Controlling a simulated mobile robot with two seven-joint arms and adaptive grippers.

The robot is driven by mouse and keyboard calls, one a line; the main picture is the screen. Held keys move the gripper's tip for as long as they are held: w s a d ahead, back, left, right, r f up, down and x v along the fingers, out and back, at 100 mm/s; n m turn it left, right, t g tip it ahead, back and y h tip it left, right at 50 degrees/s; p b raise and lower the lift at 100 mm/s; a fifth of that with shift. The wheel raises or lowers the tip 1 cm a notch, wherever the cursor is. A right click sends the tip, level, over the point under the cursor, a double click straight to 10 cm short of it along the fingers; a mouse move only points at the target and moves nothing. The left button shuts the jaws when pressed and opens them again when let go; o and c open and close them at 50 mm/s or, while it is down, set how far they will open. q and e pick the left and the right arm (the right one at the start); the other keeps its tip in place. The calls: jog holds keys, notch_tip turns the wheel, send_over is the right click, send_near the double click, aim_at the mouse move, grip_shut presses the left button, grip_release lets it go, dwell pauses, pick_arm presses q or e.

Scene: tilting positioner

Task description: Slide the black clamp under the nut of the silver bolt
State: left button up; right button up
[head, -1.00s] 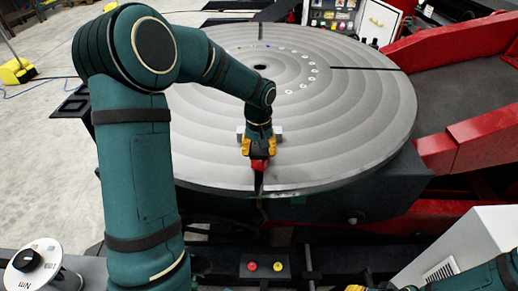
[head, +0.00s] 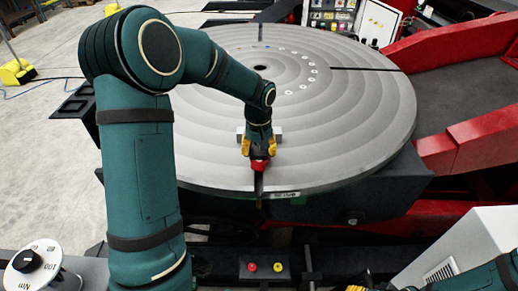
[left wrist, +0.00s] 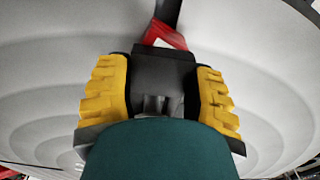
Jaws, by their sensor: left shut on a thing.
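My left gripper (head: 259,147) has yellow fingers and is low over the near part of the round grey table. It is shut on a dark thing with a red part, which I take to be the black clamp. A dark block (left wrist: 163,72) shows between the fingers in the left wrist view, with the red part (left wrist: 160,36) just beyond it. A silver block (head: 278,132) shows beside the gripper. The silver bolt and its nut cannot be made out; my gripper and arm cover that spot. Only a bit of my right gripper (head: 358,288) shows at the bottom edge.
The round table (head: 350,125) has dark radial slots and a ring of small pale marks. One slot (head: 259,183) runs to the near rim below my left gripper. A red frame (head: 470,145) stands at the right.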

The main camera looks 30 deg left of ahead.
pick_arm(q)
jog(key=o, duration=1.5)
jog(key=shift+o, duration=0.2)
jog(key=shift+r, duration=0.15)
jog(key=shift+r+p, duration=2.65)
jog(key=shift+r, duration=0.8)
jog(key=shift+f, duration=0.1)
